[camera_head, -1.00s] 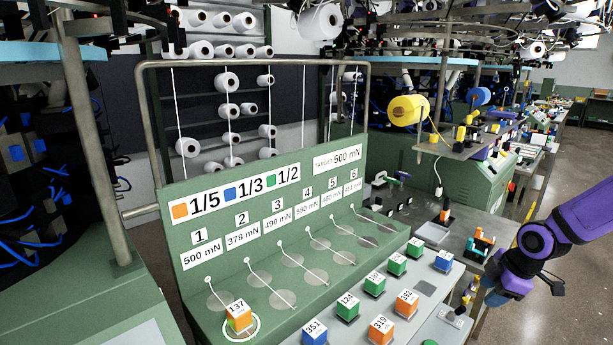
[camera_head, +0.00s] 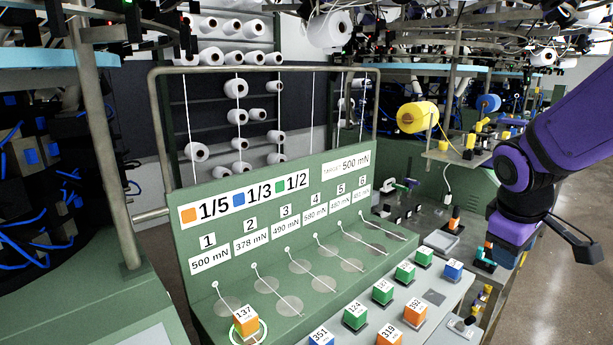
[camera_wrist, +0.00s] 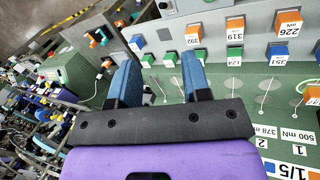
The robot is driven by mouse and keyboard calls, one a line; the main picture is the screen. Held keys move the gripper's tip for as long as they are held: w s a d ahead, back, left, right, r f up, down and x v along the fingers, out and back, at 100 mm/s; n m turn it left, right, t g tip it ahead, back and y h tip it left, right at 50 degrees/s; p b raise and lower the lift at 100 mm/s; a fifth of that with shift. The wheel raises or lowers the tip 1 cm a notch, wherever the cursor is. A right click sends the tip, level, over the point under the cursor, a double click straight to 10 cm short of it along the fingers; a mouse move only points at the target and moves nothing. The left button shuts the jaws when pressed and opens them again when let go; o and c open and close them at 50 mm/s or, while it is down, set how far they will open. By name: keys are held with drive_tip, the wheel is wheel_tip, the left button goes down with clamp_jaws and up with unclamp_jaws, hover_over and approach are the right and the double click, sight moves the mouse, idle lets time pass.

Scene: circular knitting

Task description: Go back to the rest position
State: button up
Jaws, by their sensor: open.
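My purple arm (camera_head: 570,135) reaches in from the right in the head view and hangs above the right end of the bench. In the wrist view my gripper (camera_wrist: 160,75) has two blue fingers spread apart, with nothing between them. An orange cube marked 137 (camera_head: 245,321) sits on the ringed spot below label 1 of the green panel (camera_head: 290,205). It also shows at the right edge of the wrist view (camera_wrist: 313,95). My gripper is well apart from it.
Several numbered cubes stand on the grey shelf, including green 124 (camera_head: 355,316), orange 392 (camera_head: 415,312) and a blue one (camera_head: 453,269). A metal frame (camera_head: 270,69) rises over the panel. Yarn cones and machines fill the back. Open floor (camera_head: 575,285) lies at the right.

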drive_tip(key=s+a+r+m+t+y, duration=0.3)
drive_tip(key=s+a+r+m, duration=0.2)
drive_tip(key=s+a+r, duration=0.2)
drive_tip(key=s+r, duration=0.2)
drive_tip(key=s, duration=0.2)
drive_tip(key=shift+s+a+r+y, duration=0.3)
drive_tip(key=shift+a+r, duration=0.05)
idle(0.3)
